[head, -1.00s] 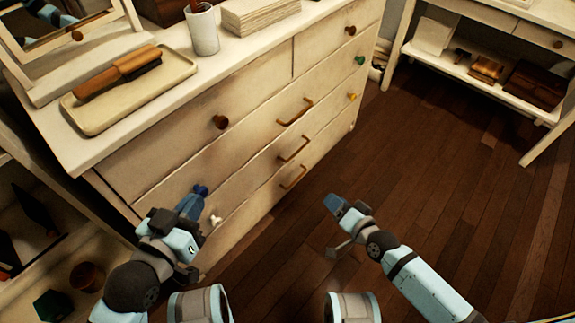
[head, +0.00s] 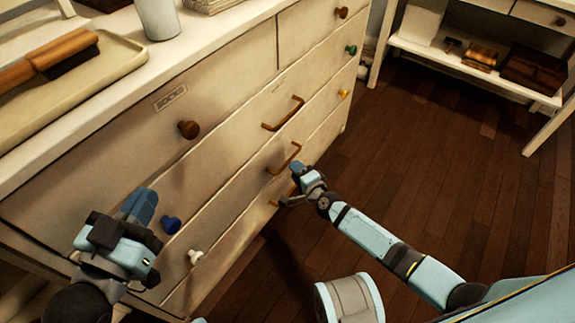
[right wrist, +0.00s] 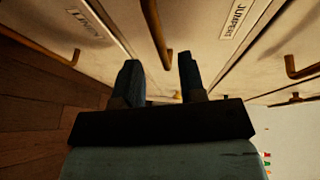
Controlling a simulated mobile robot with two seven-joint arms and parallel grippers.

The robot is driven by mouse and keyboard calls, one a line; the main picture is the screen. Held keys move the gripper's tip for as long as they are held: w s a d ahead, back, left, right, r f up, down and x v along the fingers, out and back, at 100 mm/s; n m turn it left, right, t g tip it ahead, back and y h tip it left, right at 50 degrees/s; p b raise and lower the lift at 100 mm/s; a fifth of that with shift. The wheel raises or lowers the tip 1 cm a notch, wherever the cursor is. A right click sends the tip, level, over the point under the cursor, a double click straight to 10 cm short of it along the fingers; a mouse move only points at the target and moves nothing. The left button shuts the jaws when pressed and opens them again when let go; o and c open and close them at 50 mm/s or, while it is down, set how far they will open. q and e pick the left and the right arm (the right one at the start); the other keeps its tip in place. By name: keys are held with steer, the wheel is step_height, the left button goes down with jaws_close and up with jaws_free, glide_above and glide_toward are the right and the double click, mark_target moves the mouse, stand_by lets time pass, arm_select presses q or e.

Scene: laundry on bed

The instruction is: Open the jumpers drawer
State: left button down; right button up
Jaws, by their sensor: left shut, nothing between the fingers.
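The jumpers drawer (right wrist: 209,62) bears a JUMPERS label in the right wrist view and looks closed. Its brass bar handle (right wrist: 157,38) lies in line with the gap between my right fingers; in the head view it is the middle handle (head: 284,158). My right gripper (head: 302,172) is open just in front of that handle, and its spread fingers also show in the right wrist view (right wrist: 159,80). I cannot tell whether they touch the handle. My left gripper (head: 140,208) is shut and empty, beside a blue knob (head: 171,225).
Other brass handles sit above (head: 283,114) and below on the dresser (head: 110,180). A brown knob (head: 189,129) marks the socks drawer, and a white knob (head: 194,256) is lower. A tray with a brush (head: 50,55) lies on top. Wood floor (head: 440,150) is open at right.

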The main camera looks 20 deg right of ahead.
mark_target(288, 161)
steer(key=b+x, duration=0.1)
steer(key=x, duration=0.4)
steer(key=shift+w+a+f+b, duration=0.1)
steer(key=shift+w+b, duration=0.15)
steer(key=shift+b, duration=0.05)
arm_select(q)
steer(key=shift+w+a+r+m+t+h, duration=0.3)
steer(key=shift+w+m+t, duration=0.15)
steer(key=shift+m, duration=0.35)
steer(key=shift+f, duration=0.1)
arm_select(e)
jaws_close()
